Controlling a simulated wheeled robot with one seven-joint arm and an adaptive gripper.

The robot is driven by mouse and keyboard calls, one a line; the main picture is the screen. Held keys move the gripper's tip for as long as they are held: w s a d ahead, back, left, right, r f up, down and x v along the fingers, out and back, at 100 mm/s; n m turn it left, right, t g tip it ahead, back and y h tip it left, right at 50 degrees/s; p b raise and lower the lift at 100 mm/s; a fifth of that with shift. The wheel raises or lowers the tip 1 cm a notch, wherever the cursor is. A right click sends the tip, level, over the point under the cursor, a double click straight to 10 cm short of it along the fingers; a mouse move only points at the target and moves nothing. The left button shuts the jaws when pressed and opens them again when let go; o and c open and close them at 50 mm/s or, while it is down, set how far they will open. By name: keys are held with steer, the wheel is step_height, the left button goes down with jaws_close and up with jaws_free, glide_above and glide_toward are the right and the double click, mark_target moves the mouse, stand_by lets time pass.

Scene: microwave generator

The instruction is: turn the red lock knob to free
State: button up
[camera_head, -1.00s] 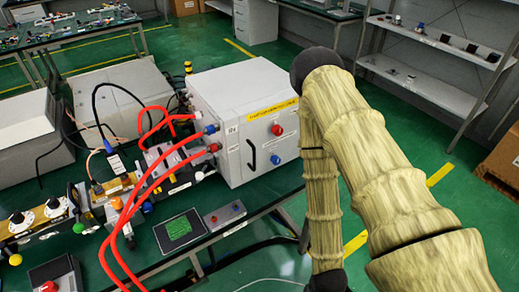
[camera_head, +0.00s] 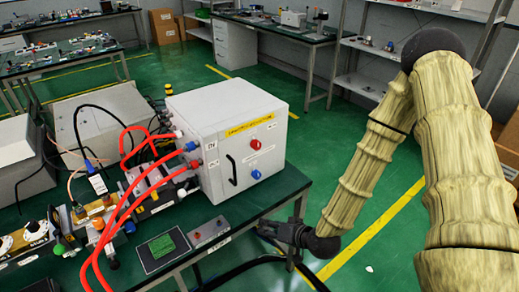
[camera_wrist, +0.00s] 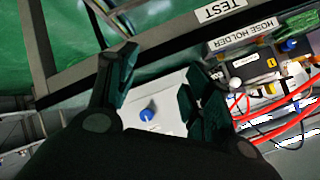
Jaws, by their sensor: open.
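The red lock knob (camera_head: 255,144) is on the front face of the white generator box (camera_head: 222,174), right of a black handle. A blue knob (camera_head: 256,174) sits below it. My gripper (camera_head: 264,228) is low, in front of and below the box near the table's front edge, apart from both knobs. In the wrist view my gripper (camera_wrist: 160,68) has its two dark fingers spread with nothing between them. The blue knob (camera_wrist: 148,112) shows beyond the fingers on the white panel. The red knob does not show in the wrist view.
Red hoses (camera_head: 118,205) run from the box's left side. A green-screen panel (camera_head: 162,246) and a small switch box (camera_head: 209,232) lie on the table's front part. A shelf (camera_head: 372,62) stands behind my arm.

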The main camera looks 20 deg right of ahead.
steer(key=w+d+r+t, duration=0.2)
steer(key=w+r+t, duration=0.1)
steer(key=w+r, duration=0.3)
steer(key=m+t+y, duration=0.1)
steer(key=m+t, duration=0.1)
steer(key=t, duration=0.2)
glide_toward(258, 147)
steer(key=p+x, duration=0.2)
steer(key=x, duration=0.7)
steer(key=shift+w+r+p, duration=0.1)
steer(key=shift+w+p, duration=0.2)
steer(key=shift+p, duration=0.05)
steer(key=c, duration=1)
